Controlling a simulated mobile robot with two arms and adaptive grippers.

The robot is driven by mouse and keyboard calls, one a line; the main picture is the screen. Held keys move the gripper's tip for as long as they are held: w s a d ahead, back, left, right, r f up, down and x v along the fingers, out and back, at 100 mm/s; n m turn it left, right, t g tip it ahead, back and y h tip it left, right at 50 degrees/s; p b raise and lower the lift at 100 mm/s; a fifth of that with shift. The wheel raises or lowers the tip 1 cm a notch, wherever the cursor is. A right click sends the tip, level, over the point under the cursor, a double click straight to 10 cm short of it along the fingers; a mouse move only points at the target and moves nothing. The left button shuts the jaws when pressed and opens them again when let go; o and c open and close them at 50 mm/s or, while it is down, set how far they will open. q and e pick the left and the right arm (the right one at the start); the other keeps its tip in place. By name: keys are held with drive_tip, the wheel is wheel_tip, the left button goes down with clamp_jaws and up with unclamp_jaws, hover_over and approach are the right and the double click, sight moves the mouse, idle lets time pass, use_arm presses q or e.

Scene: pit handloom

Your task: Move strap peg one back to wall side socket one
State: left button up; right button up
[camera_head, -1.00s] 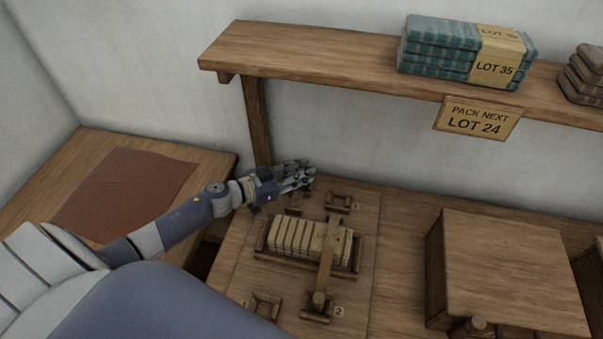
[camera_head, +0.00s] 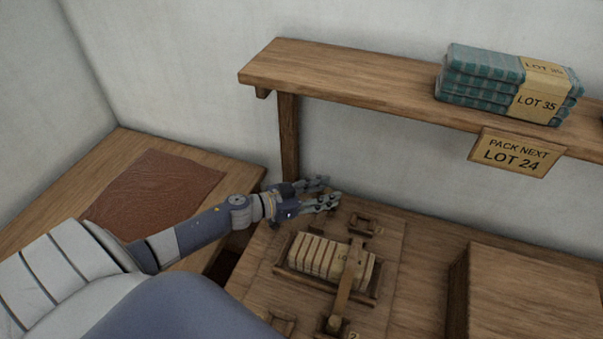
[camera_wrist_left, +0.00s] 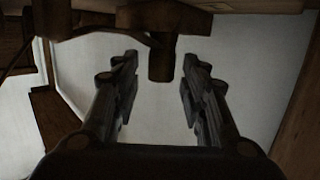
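My left gripper (camera_head: 325,192) is over the far left of the packing board, near the shelf post. Its fingers are apart; in the left wrist view (camera_wrist_left: 158,85) it is open. A dark wooden peg-like piece (camera_wrist_left: 162,62) shows between and beyond the fingertips, with gaps on both sides; I cannot tell if it is strap peg one. A wall-side wooden socket (camera_head: 362,223) stands right of the gripper. A brown strap (camera_head: 348,283) crosses a bundle (camera_head: 322,255) down to a peg (camera_head: 335,323) at the near socket. My right gripper is not in view.
A shelf (camera_head: 350,88) with teal cloth stacks (camera_head: 490,85) and a "LOT 24" sign (camera_head: 515,153) overhangs the back. Its post (camera_head: 288,137) stands close behind the gripper. A wooden box (camera_head: 530,300) is right. A brown mat (camera_head: 155,188) lies left.

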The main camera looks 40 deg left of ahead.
use_arm(q)
drive_tip(key=v, duration=1)
drive_tip(key=shift+s+a+r+b, duration=0.1)
drive_tip(key=shift+s+a+b, duration=0.1)
drive_tip(key=shift+s+b, duration=0.15)
